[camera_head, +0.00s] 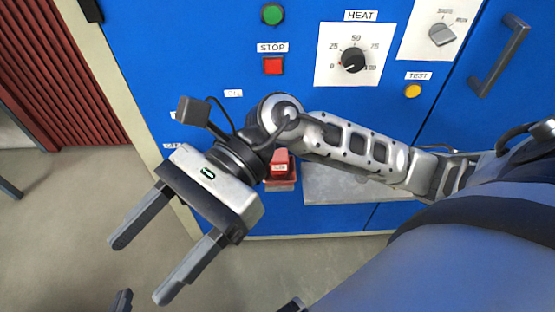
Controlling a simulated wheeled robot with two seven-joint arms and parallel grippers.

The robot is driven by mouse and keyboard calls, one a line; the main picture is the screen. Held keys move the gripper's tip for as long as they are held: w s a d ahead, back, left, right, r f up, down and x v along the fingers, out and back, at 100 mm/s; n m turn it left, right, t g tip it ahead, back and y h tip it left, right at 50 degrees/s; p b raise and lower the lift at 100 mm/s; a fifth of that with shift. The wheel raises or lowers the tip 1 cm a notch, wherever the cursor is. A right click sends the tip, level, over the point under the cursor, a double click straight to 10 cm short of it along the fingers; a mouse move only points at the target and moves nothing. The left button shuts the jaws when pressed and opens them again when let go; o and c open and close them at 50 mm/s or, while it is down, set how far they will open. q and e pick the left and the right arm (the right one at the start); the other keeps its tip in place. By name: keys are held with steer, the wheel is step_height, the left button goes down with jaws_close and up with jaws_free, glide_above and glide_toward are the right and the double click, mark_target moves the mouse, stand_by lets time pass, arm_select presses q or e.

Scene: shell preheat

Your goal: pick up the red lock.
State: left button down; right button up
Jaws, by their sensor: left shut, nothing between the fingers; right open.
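The red lock (279,168) is a small red block with a pale label, low on the blue cabinet front. It sits in or on a red holder (281,186); my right arm partly covers its top. My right gripper (142,270) is open and empty, its fingers pointing down and left over the floor, apart from the lock. My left gripper (122,301) shows only as a dark tip at the bottom edge; it is shut and empty, away from the lock, and the rest is out of frame.
The blue cabinet (190,50) carries a green button (272,14), a red stop button (273,65), a heat dial (353,60), a yellow test button (412,91) and a door handle (500,55). A grey tray or ledge (345,190) is beside the lock.

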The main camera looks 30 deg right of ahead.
steer(key=w+d+f+n+t+h+b, duration=0.1)
steer(key=w+d+f+n+t+h, duration=0.1)
steer(key=d+f+n+h, duration=0.4)
steer(key=n+t+h+b, duration=0.3)
steer(key=t+h, duration=0.4)
steer(key=h, duration=0.5)
glide_toward(279, 164)
steer(key=b+x, duration=0.1)
steer(key=x, duration=0.2)
steer(key=w+b+x, duration=0.1)
steer(key=x, duration=0.2)
steer(key=d+b+x, duration=0.1)
steer(key=x, duration=0.3)
steer(key=shift+w+r, duration=0.2)
steer(key=shift+r, duration=0.25)
steer(key=shift+w+d+f, duration=0.15)
steer(key=shift+f, duration=0.2)
arm_select(q)
step_height(279, 164, down, 8)
steer(key=d+g, duration=0.1)
steer(key=shift+d+f+h, duration=0.2)
steer(key=shift+d+h, duration=0.1)
steer(key=shift+d, duration=0.1)
steer(key=shift+w+d+r, duration=0.1)
arm_select(e)
steer(key=c, duration=1.1)
